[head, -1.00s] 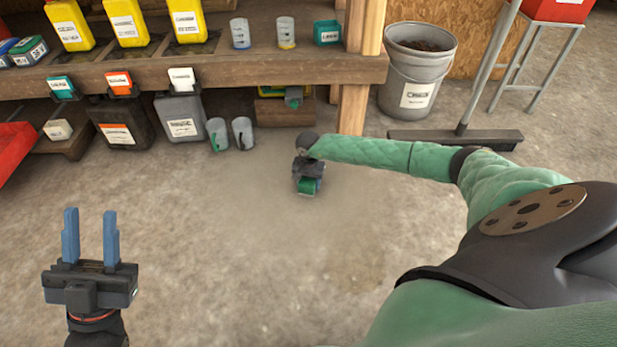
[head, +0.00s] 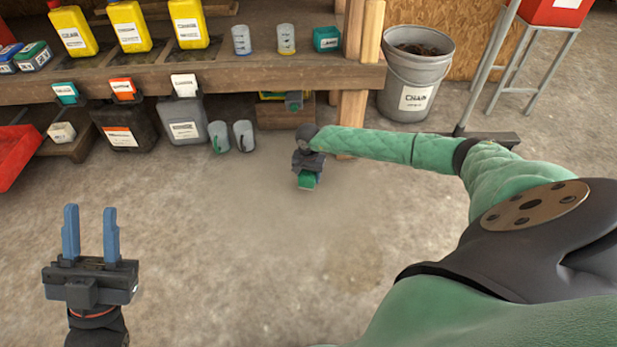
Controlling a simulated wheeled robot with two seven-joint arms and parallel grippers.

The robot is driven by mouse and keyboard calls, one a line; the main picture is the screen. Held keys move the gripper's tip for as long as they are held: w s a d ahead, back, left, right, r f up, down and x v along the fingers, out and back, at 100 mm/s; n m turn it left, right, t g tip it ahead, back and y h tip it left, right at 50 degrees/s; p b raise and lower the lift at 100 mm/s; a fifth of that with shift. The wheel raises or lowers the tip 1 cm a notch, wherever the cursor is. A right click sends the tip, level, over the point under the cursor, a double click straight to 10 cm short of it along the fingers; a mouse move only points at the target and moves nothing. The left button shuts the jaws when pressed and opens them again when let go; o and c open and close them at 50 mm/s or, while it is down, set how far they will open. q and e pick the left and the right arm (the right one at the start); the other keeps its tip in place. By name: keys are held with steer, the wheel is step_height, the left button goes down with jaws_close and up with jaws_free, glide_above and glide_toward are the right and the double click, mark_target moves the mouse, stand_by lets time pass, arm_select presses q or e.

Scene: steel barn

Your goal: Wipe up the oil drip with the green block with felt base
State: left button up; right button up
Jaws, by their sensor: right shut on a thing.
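The green block (head: 306,181) is at the end of my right arm, low over the concrete floor near the shelf's foot. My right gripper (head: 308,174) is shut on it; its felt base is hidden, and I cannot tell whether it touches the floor. My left gripper (head: 91,236) is open and empty at the lower left, fingers pointing up. I cannot make out a distinct oil drip; a faint darker patch (head: 355,268) shows on the floor in front of the block.
A wooden shelf (head: 200,75) with yellow bottles and cups runs along the back. The middle floor is clear.

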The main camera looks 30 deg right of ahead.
steer(key=shift+r, duration=0.45)
steer(key=shift+r+p, duration=1.1)
steer(key=shift+r, duration=0.4)
